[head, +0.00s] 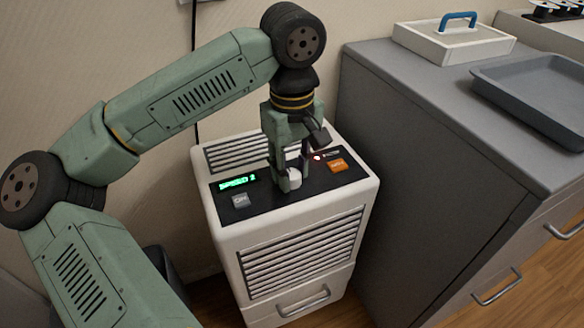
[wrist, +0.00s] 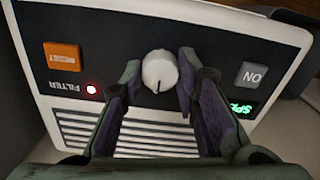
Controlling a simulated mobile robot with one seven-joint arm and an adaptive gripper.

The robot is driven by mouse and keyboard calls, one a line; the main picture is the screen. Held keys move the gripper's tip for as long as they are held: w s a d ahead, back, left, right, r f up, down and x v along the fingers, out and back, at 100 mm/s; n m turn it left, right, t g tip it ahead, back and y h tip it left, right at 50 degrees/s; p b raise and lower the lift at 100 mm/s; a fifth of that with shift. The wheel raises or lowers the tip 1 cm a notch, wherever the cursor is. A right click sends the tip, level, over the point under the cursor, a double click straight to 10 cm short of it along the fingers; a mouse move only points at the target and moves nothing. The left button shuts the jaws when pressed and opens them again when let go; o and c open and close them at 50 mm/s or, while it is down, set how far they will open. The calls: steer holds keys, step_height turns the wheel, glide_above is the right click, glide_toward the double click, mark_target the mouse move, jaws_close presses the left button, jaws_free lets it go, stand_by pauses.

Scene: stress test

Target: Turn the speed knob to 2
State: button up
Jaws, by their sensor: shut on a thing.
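The white round speed knob (head: 294,180) sits on the black top panel of a white appliance. My gripper (head: 292,177) reaches down over the panel and is shut on the knob. In the wrist view the knob (wrist: 160,70) stands between my two fingertips, one on each side. A small dark mark shows near the knob's lower edge there; its exact setting is hard to read. The green display (head: 238,182) left of the knob appears to read SPEED 2. In the wrist view the display (wrist: 243,110) is partly hidden by a finger.
A grey ON button (head: 240,200) and an orange RESET button (head: 338,165) flank the knob. A red light (wrist: 91,90) glows by the word FILTER. A grey cabinet (head: 400,130) stands close on the right, bearing a grey tray (head: 535,85) and a white box with a blue handle (head: 455,45).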

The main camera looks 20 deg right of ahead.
mark_target(292, 174)
stand_by(0.5)
steer(key=o, duration=1.2)
steer(key=shift+c, duration=0.2)
steer(key=shift+r, duration=0.1)
step_height(292, 174, up, 12)
